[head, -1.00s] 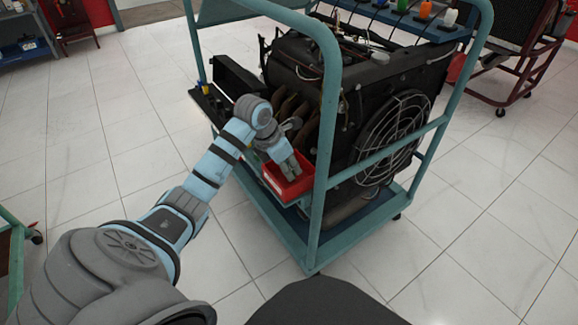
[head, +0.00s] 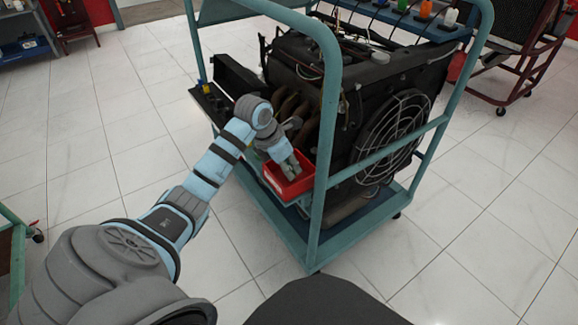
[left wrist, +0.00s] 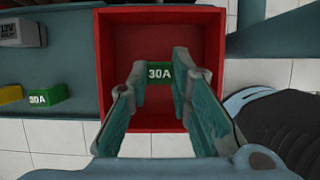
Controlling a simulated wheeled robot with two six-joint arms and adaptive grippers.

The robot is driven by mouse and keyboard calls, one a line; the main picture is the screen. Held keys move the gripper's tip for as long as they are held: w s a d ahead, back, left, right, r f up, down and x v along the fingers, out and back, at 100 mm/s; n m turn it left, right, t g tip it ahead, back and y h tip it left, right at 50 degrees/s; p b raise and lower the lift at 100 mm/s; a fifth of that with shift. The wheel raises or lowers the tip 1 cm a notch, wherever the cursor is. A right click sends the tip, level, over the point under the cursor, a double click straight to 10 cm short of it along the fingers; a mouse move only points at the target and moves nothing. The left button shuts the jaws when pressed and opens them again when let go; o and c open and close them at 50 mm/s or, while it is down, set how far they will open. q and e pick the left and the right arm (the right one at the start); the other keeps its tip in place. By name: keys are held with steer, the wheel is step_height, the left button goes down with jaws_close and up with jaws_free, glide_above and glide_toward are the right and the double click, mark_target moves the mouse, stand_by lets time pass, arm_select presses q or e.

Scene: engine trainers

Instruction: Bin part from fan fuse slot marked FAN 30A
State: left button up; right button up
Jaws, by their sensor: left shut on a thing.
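My left gripper (head: 290,172) is over the red bin (head: 296,188) on the trolley's near side. In the left wrist view its fingers (left wrist: 159,75) are shut on a green part marked 30A (left wrist: 159,73), with the label facing the camera. The part is held over the red bin (left wrist: 160,14), within its outline; its height above the floor of the bin is hard to tell. The bin looks otherwise empty where visible. The part is too small to make out in the head view. My right gripper is not in view.
Left of the bin, the wrist view shows another green 30A part (left wrist: 48,98), a yellow part (left wrist: 10,94) and a grey 12V block (left wrist: 20,33). The engine (head: 385,90) and the trolley's teal rail (head: 328,110) stand close to my left arm.

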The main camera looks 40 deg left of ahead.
arm_select(q)
steer(key=shift+f, duration=0.35)
stand_by(0.7)
steer(key=o, duration=0.9)
steer(key=shift+o, duration=0.2)
